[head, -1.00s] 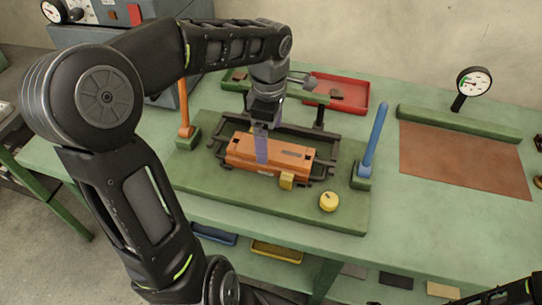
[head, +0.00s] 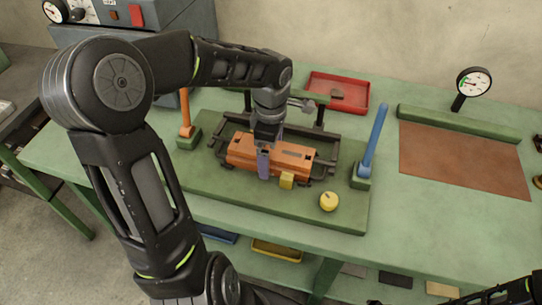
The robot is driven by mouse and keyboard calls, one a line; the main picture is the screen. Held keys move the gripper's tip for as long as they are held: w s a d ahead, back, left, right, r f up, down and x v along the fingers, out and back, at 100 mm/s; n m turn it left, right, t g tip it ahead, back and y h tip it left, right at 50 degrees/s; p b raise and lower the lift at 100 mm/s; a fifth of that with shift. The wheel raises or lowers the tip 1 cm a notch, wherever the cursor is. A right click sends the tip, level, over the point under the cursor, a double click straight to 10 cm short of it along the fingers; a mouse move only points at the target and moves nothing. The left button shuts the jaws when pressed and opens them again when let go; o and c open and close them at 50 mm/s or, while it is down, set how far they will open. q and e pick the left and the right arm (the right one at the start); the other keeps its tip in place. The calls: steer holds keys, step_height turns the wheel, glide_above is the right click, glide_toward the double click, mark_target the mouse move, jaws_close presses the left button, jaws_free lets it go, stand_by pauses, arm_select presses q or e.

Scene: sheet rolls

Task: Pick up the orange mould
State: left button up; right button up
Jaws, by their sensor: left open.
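The orange mould (head: 240,152) is a long orange block lying in a dark frame (head: 330,152) on a green base plate (head: 225,192). A small yellow block (head: 287,180) sits at its front side. My left gripper (head: 264,163) is over the middle of the mould, pointing down, with a bluish finger in front of the mould's near face. It is open. The far finger is hidden behind the wrist, and I cannot tell whether the fingers touch the mould. My right arm shows only as a dark part at the bottom right corner; its gripper is not seen.
An orange lever (head: 185,112) stands left of the frame and a blue lever (head: 374,140) stands right. A yellow knob (head: 329,201) is at the plate's front. A red tray (head: 352,92) lies behind. A brown sheet (head: 462,160) and a dial gauge (head: 473,82) are at the right.

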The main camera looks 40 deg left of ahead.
stand_by(0.4)
arm_select(q)
steer(key=c, duration=1.9)
steer(key=shift+w+r, duration=0.15)
steer(key=shift+c, duration=0.7)
steer(key=shift+r, duration=5)
